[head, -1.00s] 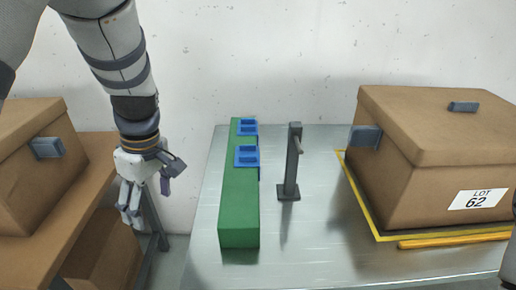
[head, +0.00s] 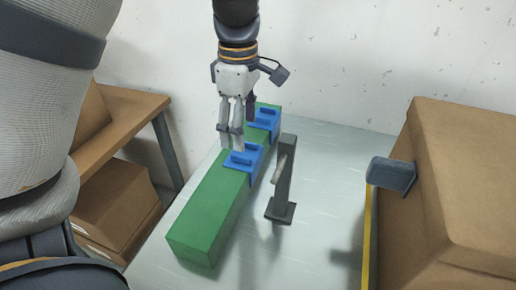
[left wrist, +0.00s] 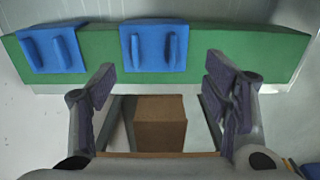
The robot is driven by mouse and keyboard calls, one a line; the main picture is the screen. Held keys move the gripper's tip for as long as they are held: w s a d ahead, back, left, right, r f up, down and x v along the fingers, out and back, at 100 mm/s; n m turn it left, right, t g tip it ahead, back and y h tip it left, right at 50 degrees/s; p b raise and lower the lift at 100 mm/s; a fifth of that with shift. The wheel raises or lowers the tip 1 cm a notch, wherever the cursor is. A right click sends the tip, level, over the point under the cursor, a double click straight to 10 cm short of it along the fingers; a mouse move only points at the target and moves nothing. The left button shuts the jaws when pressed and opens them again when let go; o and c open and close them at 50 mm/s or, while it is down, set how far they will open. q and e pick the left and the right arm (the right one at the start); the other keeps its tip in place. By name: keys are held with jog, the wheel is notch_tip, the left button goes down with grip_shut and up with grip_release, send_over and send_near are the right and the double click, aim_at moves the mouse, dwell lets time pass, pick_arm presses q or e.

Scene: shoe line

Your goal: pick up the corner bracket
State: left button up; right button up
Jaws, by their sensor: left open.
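Two blue bracket-shaped pieces lie over the edge of a long green block (head: 205,220). Each has two raised ribs. The nearer one (head: 242,160) is just under my left gripper's fingertips in the head view, and the farther one (head: 265,120) is behind it. My left gripper (head: 238,128) is open and empty, pointing down over the block. In the left wrist view, one blue piece (left wrist: 154,46) lies ahead between the open fingers (left wrist: 162,88), and the other (left wrist: 52,48) is off to the left. Contact is not visible. My right gripper is out of view.
A dark grey post (head: 284,180) on a square foot stands on the metal table (head: 320,250), close right of the block. A large cardboard box (head: 465,180) with a grey corner piece (head: 391,175) is at right. A wooden shelf (head: 130,125) with boxes stands left.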

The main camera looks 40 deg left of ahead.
aim_at(246, 155)
pick_arm(q)
jog(key=f, duration=0.4)
jog(key=w+f, duration=0.1)
jog(key=f, duration=0.1)
jog(key=c, duration=1.2)
jog(key=shift+s, duration=0.1)
jog(key=shift+c, duration=0.2)
jog(key=shift+r, duration=0.1)
